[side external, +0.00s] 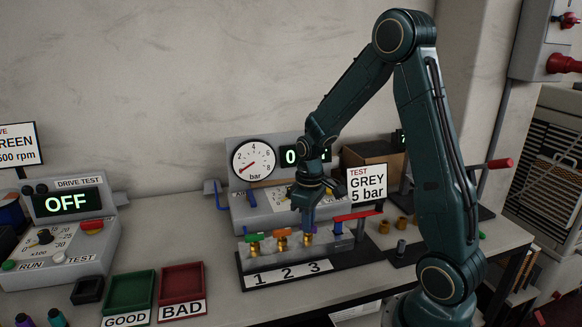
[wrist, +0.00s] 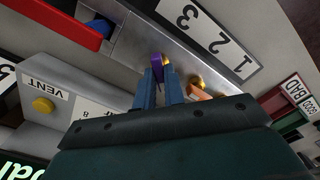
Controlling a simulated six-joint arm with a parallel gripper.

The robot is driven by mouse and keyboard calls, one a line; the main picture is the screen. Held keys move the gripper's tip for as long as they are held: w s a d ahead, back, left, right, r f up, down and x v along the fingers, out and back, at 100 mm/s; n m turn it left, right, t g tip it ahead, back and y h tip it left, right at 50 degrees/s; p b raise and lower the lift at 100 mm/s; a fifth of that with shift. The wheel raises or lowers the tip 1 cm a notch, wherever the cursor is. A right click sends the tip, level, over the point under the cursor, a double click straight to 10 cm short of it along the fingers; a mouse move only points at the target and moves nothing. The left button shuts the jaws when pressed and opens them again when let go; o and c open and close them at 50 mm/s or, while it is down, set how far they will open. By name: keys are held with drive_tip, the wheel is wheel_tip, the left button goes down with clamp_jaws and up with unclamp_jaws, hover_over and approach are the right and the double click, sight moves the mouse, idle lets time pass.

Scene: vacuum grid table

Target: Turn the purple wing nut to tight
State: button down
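The purple wing nut (wrist: 157,64) sits on the fitting by the number 3 on the manifold. In the wrist view it is between the tips of my gripper's two blue fingers, which lie close along its sides with no clear gap. In the side view my gripper (side external: 306,218) points straight down over the right-hand of the three fittings, and the fingers mostly hide the nut. The green wing nut (side external: 254,237) and the orange wing nut (side external: 282,233) stand to its left by numbers 1 and 2. How far the purple nut is turned is not clear.
The red lever (side external: 357,216) stands just right of my gripper on the same manifold. Behind are a pressure gauge (side external: 254,159) and a sign reading GREY 5 bar (side external: 367,184). A green GOOD tray (side external: 130,292) and a red BAD tray (side external: 182,284) lie at front left.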

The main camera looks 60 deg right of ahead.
drive_tip(key=shift+m, duration=0.4)
drive_tip(key=m, duration=0.9)
drive_tip(key=shift+m, duration=0.4)
drive_tip(key=m, duration=0.3)
drive_tip(key=shift+m, duration=0.3)
drive_tip(key=m, duration=1.3)
drive_tip(key=c, duration=1.5)
unclamp_jaws()
